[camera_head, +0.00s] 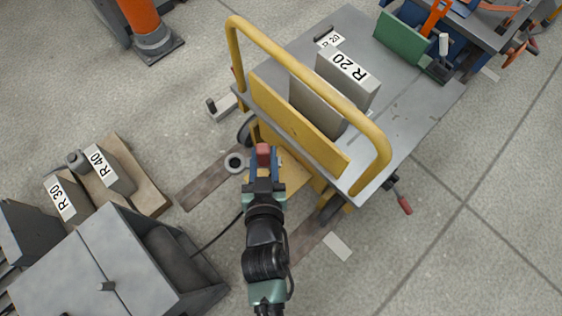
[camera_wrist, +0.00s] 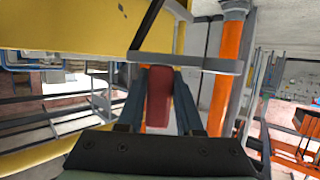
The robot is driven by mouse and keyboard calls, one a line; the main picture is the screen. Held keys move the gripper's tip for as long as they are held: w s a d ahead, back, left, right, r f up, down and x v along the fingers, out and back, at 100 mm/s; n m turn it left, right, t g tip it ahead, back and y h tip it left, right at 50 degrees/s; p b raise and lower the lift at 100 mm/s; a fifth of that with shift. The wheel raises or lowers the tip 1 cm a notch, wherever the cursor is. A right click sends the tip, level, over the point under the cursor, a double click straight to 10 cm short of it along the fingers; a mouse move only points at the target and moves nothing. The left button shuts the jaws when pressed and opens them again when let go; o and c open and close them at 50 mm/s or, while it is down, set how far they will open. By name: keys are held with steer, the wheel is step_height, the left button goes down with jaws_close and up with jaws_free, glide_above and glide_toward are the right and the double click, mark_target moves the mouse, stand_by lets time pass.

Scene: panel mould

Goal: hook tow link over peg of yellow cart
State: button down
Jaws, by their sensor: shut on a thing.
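The yellow cart (camera_head: 302,124) stands at the centre of the head view, with a bent tube handle (camera_head: 300,68) and a grey deck. My gripper (camera_head: 263,158) is low in front of its handle end, above the left part of a yellow plate (camera_head: 292,176). It is shut on a red grip (camera_wrist: 158,97), seen between the blue fingers in the wrist view. I cannot tell whether the grip belongs to the tow link. I cannot make out the cart's peg.
Blocks marked R 20 (camera_head: 333,95) and another partly hidden lie on the deck. A small grey block with a knob (camera_head: 222,107) is near the cart. Floor at lower right is mostly clear.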

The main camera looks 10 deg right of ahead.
steer(key=d+f+m+g+h+b, duration=0.4)
steer(key=f+m+g+h+b, duration=0.3)
steer(key=b, duration=0.9)
steer(key=shift+w+f+m+g+h, duration=0.3)
steer(key=shift+f+m+g+h, duration=0.1)
steer(key=shift+f+m+h, duration=1.7)
steer(key=shift+d+r+m, duration=0.1)
steer(key=shift+r+m, duration=0.1)
steer(key=shift+m, duration=0.1)
steer(key=shift+f+b, duration=2.55)
steer(key=shift+f, duration=0.3)
steer(key=shift+f+b, duration=2.5)
steer(key=shift+f, duration=0.35)
steer(key=shift+c, duration=2.4)
jaws_free()
steer(key=shift+r, duration=0.1)
